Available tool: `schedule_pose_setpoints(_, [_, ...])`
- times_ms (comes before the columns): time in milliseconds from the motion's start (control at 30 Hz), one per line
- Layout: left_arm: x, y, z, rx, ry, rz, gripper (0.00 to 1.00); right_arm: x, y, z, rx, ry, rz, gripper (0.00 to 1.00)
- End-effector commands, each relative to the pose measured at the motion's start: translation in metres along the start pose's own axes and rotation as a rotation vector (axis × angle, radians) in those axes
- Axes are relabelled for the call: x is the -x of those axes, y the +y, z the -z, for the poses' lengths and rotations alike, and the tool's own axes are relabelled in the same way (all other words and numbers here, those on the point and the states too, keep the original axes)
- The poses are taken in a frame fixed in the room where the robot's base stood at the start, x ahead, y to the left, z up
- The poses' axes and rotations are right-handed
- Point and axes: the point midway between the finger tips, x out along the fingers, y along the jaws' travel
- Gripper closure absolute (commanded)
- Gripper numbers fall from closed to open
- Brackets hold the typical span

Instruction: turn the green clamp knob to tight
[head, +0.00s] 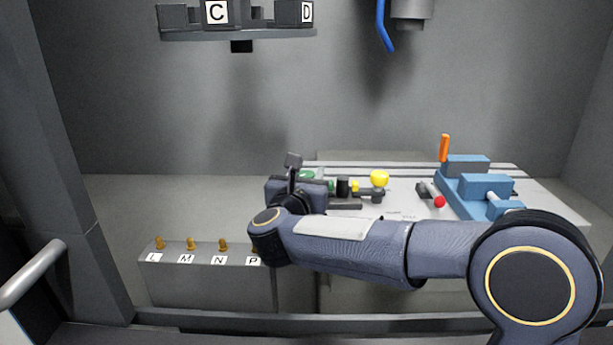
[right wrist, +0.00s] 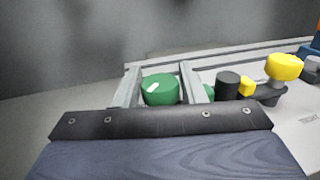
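The green clamp knob (right wrist: 160,90) shows in the right wrist view as a round green cap with a white mark on top. It lies between the two grey fingers of my right gripper (right wrist: 162,72), one finger on each side. The fingers stand apart; whether they touch the knob is hard to tell. In the head view the green knob (head: 307,174) is partly hidden behind my right gripper (head: 300,182). Another bit of green shows just right of the right finger in the wrist view, mostly hidden. My left gripper is not in view.
Right of the knob stand a black cylinder (head: 343,187) and a yellow knob (head: 379,178). A blue vise-like fixture (head: 485,185) with an orange handle (head: 445,148) is farther right. A grey block (head: 210,270) with labelled brass pegs is at front left. A shelf (head: 238,34) hangs above.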

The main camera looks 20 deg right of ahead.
Motion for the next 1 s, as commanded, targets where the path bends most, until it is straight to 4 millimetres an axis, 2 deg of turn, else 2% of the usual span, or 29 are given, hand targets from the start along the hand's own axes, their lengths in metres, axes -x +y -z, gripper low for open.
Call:
schedule_pose_setpoints(33, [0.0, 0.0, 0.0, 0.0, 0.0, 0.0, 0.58, 0.0, 0.0, 0.0, -0.001, 0.0, 0.0, 0.56])
schedule_pose_setpoints(100, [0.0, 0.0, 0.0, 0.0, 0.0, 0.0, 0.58, 0.0, 0.0, 0.0, 0.0, 0.0, -0.001, 0.47])
schedule_pose_setpoints(133, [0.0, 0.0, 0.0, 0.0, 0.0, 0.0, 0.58, 0.0, 0.0, 0.0, 0.0, 0.0, -0.001, 0.46])
schedule_pose_setpoints(467, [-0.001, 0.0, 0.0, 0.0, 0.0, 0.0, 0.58, 0.005, 0.0, 0.0, -0.001, 0.0, -0.003, 0.46])
schedule_pose_setpoints(800, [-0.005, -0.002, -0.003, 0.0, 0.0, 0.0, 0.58, 0.059, 0.001, 0.0, -0.001, -0.001, -0.005, 0.46])
schedule_pose_setpoints(1000, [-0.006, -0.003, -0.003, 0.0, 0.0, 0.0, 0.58, 0.077, 0.0, 0.0, -0.001, -0.001, -0.001, 0.46])
